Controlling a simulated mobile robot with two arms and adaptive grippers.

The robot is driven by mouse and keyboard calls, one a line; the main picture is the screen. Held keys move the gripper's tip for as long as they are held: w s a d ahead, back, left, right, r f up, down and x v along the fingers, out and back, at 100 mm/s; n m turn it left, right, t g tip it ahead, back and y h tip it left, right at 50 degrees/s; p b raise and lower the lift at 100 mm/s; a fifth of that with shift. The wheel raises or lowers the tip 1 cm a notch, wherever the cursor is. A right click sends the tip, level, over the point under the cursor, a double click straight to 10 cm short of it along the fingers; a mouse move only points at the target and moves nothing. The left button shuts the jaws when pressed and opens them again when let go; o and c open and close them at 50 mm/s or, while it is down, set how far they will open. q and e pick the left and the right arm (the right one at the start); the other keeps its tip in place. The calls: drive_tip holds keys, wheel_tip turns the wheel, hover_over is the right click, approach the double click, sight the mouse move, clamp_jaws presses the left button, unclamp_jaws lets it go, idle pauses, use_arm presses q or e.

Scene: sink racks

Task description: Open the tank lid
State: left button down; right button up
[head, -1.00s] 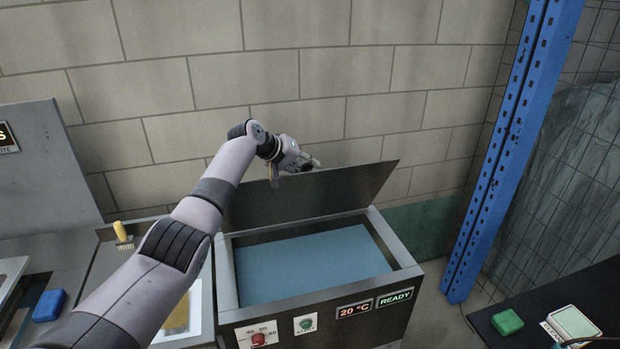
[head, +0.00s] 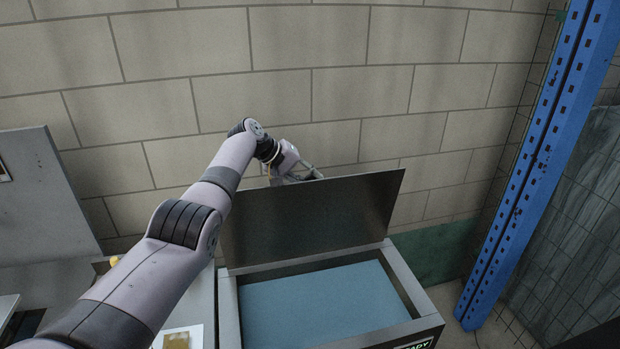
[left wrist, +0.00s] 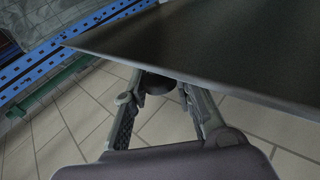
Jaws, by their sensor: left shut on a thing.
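The tank (head: 229,312) is a grey metal box with a blue surface (head: 325,305) inside. Its dark lid (head: 310,218) is hinged at the back and stands raised, near upright, so the opening is uncovered. My left gripper (head: 303,172) is at the lid's upper edge, partly hidden behind it. In the left wrist view the lid (left wrist: 225,50) fills the upper right, and my left gripper (left wrist: 160,90) is shut on a dark rounded part at the lid's edge, probably its handle. My right gripper is in neither view.
A block wall (head: 330,100) stands close behind the lid. A blue perforated post (head: 535,170) rises to the right of the tank. A grey panel (head: 45,200) and counter are at the left. A green strip (head: 435,250) runs low along the wall.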

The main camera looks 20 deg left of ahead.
use_arm(q)
drive_tip(key=c, duration=1.5)
unclamp_jaws()
drive_tip(key=shift+d+f, duration=0.1)
drive_tip(key=shift+o, duration=1)
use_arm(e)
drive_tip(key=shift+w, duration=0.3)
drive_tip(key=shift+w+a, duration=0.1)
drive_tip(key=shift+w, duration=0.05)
use_arm(q)
drive_tip(key=shift+s, duration=0.1)
drive_tip(key=v, duration=1.2)
